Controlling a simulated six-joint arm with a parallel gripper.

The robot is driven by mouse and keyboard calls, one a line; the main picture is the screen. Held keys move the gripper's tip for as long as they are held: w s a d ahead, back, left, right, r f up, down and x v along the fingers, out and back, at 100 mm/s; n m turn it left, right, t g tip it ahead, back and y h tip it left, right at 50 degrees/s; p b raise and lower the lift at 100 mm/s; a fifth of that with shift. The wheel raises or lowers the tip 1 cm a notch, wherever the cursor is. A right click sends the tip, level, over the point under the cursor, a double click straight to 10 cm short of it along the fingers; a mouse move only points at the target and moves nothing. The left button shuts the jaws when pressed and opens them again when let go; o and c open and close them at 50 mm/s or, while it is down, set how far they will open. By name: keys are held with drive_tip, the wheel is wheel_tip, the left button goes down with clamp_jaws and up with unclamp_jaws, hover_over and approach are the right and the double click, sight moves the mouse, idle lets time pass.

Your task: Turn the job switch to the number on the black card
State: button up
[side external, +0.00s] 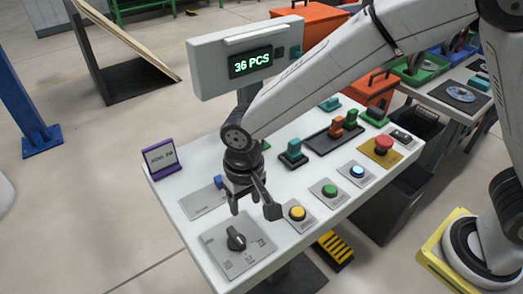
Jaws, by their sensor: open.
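The job switch is a black rotary knob (236,239) on a grey plate (214,243) at the near left of the white panel. Small numbers are printed around it; one looks like 57, the others are hard to read. A small card in a purple stand (162,157) stands at the panel's left corner. Its dark lettering is too small to read surely, and I see no clearly black card. My gripper (254,209) points down with its fingers spread and nothing between them. It appears above and just behind the knob, apart from it.
A green-lit display (250,63) reading 36 PCS stands behind. Yellow (297,212), green (330,190) and blue-white (357,171) buttons line the panel's front edge. A red emergency button (383,146) is farther right. Teal (293,152) and orange (336,127) levers stand behind them.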

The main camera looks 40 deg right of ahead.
sight(236, 235)
drive_tip(key=a, duration=0.1)
drive_tip(key=s+a, duration=0.1)
drive_tip(key=a, duration=0.1)
drive_tip(key=shift+a+f, duration=0.2)
drive_tip(key=shift+w, duration=0.1)
drive_tip(key=shift+f, duration=0.15)
drive_tip(key=shift+f, duration=3.75)
clamp_jaws()
